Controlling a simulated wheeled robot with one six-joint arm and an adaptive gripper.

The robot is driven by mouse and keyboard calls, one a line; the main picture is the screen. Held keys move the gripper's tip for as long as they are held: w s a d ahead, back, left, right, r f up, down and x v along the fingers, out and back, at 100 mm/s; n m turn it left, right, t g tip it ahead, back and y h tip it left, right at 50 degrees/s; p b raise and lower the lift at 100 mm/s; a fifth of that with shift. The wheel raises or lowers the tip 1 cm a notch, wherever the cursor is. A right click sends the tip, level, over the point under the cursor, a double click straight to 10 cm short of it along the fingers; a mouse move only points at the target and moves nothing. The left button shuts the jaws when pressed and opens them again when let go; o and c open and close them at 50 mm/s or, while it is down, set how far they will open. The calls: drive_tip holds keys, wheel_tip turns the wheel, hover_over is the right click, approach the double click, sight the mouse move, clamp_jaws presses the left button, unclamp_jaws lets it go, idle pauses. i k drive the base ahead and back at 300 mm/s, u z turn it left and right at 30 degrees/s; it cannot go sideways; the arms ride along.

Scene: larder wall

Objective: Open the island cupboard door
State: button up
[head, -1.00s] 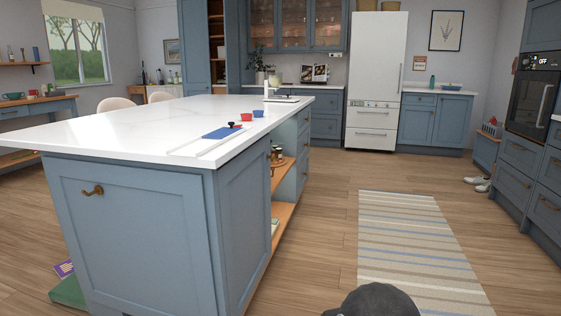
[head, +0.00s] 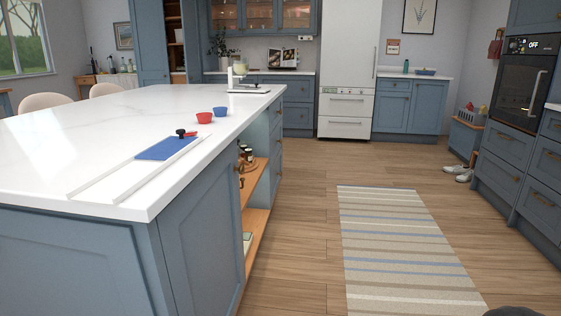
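The blue-grey island's near end face (head: 65,265) shows at the lower left, cut off by the picture's bottom edge. No handle shows on the part of it that is in view. Beyond that panel are open wooden shelves and then drawers (head: 276,145). My gripper is not in view; only a dark rounded bit, likely of my arm, shows at the bottom right edge.
A striped rug (head: 400,240) lies on the open floor to the right. Shoes (head: 458,172) stand by the right-hand cabinets.

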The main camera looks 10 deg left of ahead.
sight(199, 230)
drive_tip(key=u, duration=0.15)
drive_tip(key=i, duration=1.1)
drive_tip(key=u, duration=0.6)
